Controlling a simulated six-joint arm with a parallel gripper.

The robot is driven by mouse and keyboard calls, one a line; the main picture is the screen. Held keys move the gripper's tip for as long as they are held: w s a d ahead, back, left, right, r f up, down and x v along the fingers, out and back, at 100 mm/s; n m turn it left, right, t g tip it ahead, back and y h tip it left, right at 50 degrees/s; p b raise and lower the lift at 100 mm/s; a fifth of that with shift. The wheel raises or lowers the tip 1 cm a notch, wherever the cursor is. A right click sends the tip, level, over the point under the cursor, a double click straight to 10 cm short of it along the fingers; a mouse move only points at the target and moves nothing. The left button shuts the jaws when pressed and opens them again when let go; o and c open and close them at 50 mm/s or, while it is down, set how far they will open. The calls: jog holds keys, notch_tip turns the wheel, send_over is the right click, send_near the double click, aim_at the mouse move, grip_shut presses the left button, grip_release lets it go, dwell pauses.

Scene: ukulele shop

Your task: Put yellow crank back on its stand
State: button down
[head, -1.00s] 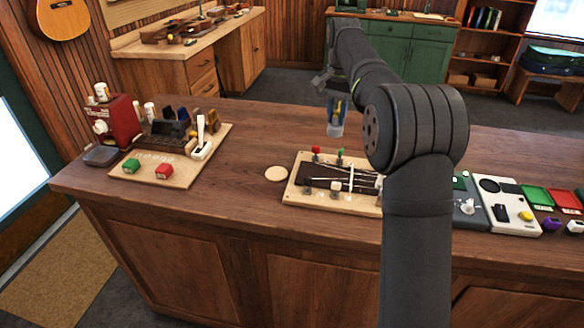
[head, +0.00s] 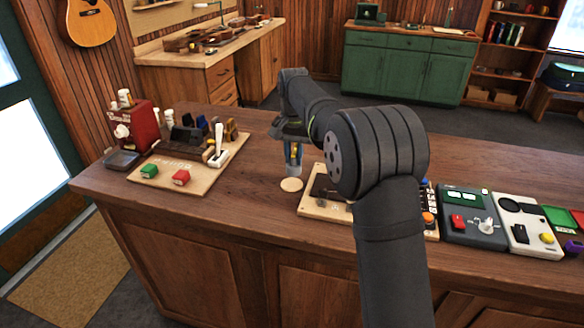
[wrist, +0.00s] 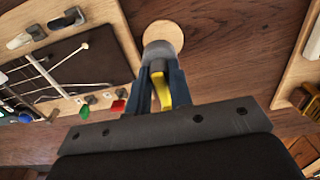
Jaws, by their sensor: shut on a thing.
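My gripper (head: 293,168) hangs above the counter. In the wrist view my gripper (wrist: 160,78) is shut on the yellow crank (wrist: 162,90), whose yellow shows between the two blue-grey fingers. A little yellow also shows between the fingers in the head view. A round pale wooden disc (head: 291,184), which may be the stand, lies flat on the counter just below the fingertips. In the wrist view the disc (wrist: 163,36) is just beyond the fingertips. I cannot tell whether the crank touches it. The crank's lower end is hidden.
A wooden board with strings and pegs (head: 311,205) lies right of the disc, partly behind my arm. A board with green and red blocks (head: 198,183) and a red machine (head: 134,127) stand left. Grey and white switch panels (head: 471,213) lie right. Bare counter surrounds the disc's left side.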

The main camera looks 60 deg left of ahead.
aim_at(292, 164)
jog(key=shift+s+a+f, duration=0.2)
jog(key=shift+a+f, duration=0.05)
jog(key=shift+f, duration=1.95)
jog(key=shift+f, duration=0.1)
jog(key=c, duration=1.3)
grip_release()
notch_tip(292, 164, up, 12)
jog(key=shift+r, duration=0.15)
